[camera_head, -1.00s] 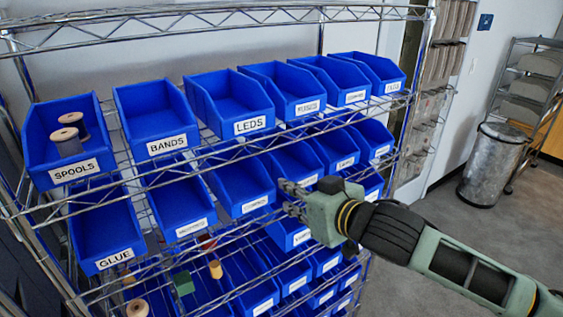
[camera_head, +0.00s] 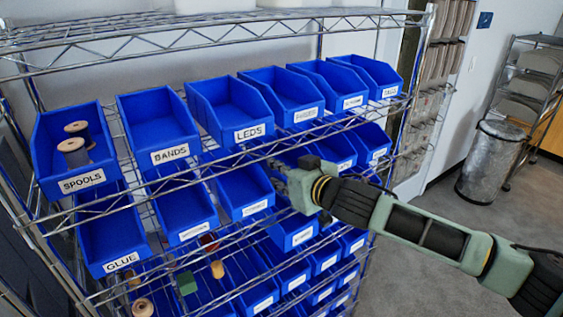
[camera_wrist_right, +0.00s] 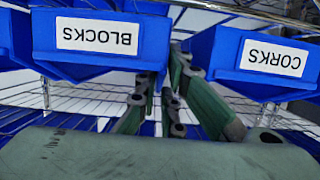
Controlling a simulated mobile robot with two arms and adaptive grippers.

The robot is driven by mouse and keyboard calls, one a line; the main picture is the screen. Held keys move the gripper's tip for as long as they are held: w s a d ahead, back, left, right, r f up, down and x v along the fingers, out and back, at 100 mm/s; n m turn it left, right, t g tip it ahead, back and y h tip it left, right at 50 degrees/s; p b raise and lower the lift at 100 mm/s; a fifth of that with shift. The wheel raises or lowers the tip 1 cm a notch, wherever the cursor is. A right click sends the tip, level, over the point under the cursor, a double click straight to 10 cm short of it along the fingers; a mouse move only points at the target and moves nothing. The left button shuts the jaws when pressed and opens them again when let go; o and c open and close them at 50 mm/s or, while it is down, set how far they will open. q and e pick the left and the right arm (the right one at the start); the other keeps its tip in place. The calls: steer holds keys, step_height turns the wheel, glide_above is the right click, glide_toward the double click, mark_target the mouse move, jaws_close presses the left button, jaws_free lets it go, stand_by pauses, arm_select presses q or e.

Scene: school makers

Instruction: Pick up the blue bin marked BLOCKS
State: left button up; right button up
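The blue bin marked BLOCKS (camera_wrist_right: 100,38) is at the upper left of the right wrist view, its white label upside down. A similar blue bin marked CORKS (camera_wrist_right: 268,60) is to its right there. In the head view my right gripper (camera_head: 276,176) is in front of the second row of bins and covers part of one bin and its label. I cannot read BLOCKS on any label there. My left gripper is not in view.
A wire shelf rack (camera_head: 150,40) holds rows of close-set blue bins, including SPOOLS (camera_head: 82,182), BANDS (camera_head: 170,154) and LEDS (camera_head: 250,132). Wire rails run between the rows. A metal trash can (camera_head: 490,163) stands at the right on open floor.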

mark_target(264, 163)
steer(key=x, duration=0.1)
steer(key=p+x, duration=0.1)
steer(key=x, duration=0.1)
steer(key=shift+w+a+r+p, duration=0.2)
steer(key=shift+a+r+p, duration=0.05)
steer(key=shift+a+p, duration=0.05)
steer(key=shift+w+a+f, duration=0.2)
steer(key=shift+w+f, duration=0.05)
steer(key=shift+w, duration=0.15)
steer(key=shift+c, duration=0.2)
steer(key=shift+s, duration=0.1)
jaws_close()
steer(key=shift+r+p, duration=0.15)
steer(key=shift+p, duration=0.2)
